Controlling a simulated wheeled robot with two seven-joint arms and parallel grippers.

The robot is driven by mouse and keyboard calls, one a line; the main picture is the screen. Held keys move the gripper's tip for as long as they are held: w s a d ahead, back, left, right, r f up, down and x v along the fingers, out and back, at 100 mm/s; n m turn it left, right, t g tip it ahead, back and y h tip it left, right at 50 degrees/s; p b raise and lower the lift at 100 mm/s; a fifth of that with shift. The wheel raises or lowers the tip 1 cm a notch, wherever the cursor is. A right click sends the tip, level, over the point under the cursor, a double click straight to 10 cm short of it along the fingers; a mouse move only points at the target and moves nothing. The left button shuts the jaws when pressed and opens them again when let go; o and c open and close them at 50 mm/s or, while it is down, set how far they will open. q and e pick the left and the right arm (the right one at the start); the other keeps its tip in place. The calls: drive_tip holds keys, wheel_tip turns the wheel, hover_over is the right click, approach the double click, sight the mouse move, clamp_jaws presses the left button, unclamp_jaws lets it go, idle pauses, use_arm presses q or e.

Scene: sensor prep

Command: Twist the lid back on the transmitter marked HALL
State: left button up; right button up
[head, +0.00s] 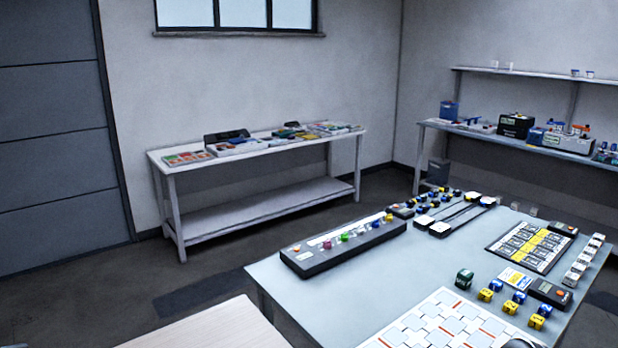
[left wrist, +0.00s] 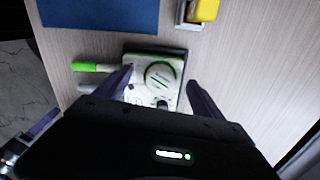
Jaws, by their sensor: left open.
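In the left wrist view my left gripper (left wrist: 161,77) is open, its two dark fingers pointing down over a wood-grain surface. Between and beyond the fingertips is a white and green box-like object (left wrist: 172,58) with a round green ring on top. A dark round spot shows near its front edge. I cannot read a HALL marking anywhere, and cannot tell whether this object is a transmitter. No lid can be made out for certain.
A green-handled tool (left wrist: 92,67) lies left of the box. A blue mat (left wrist: 100,12) and a yellow block in a grey holder (left wrist: 183,24) are beyond. The head view shows a grey table (head: 400,285) crowded with small devices and a bare wood surface (head: 215,330).

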use_arm(q)
drive_tip(key=shift+o, duration=1.2)
drive_tip(key=shift+r+p, duration=0.6)
drive_tip(key=shift+r, duration=0.1)
drive_tip(key=shift+r+p, duration=2.3)
drive_tip(key=shift+r, duration=0.6)
